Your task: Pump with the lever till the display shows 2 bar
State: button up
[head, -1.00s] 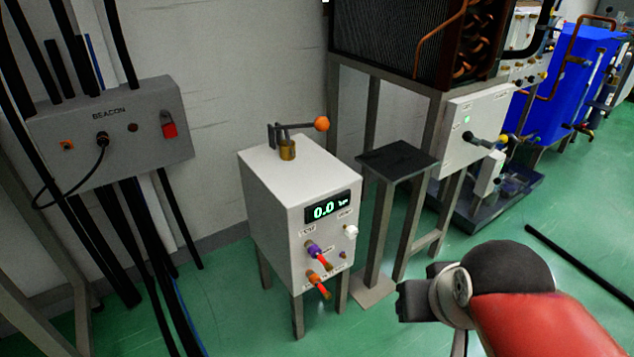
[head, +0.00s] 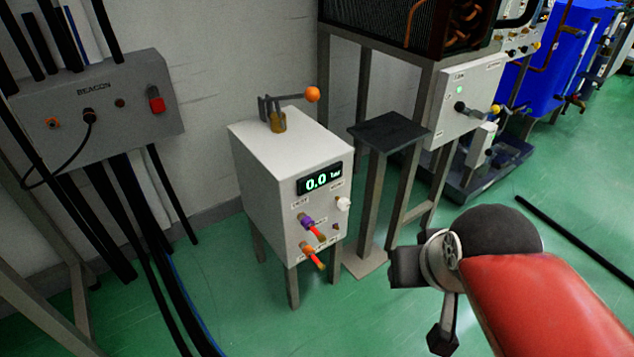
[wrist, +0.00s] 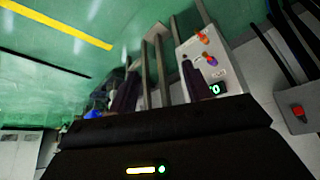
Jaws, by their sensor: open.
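The pump is a white box (head: 265,160) on grey legs. Its lever has an orange ball (head: 312,94) at the right end of a dark rod, above a brass cylinder (head: 278,123) on the box top. The lever looks about level, tilted slightly up toward the ball. The front display (head: 319,179) reads 0.0 bar. In the wrist view, my gripper (wrist: 158,85) is open and empty, its dark fingers apart. The box (wrist: 199,47) and display (wrist: 214,89) show beyond it; the lever is hidden there. In the head view my arm is right of the box, apart from it.
Purple-and-orange and orange valve handles (head: 314,256) and a white knob (head: 343,203) stick out of the box front. A black-topped stand (head: 388,130) is close on its right. A grey beacon panel (head: 98,110) with cables is at left. Green floor in front is clear.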

grip_shut()
dwell(1.5)
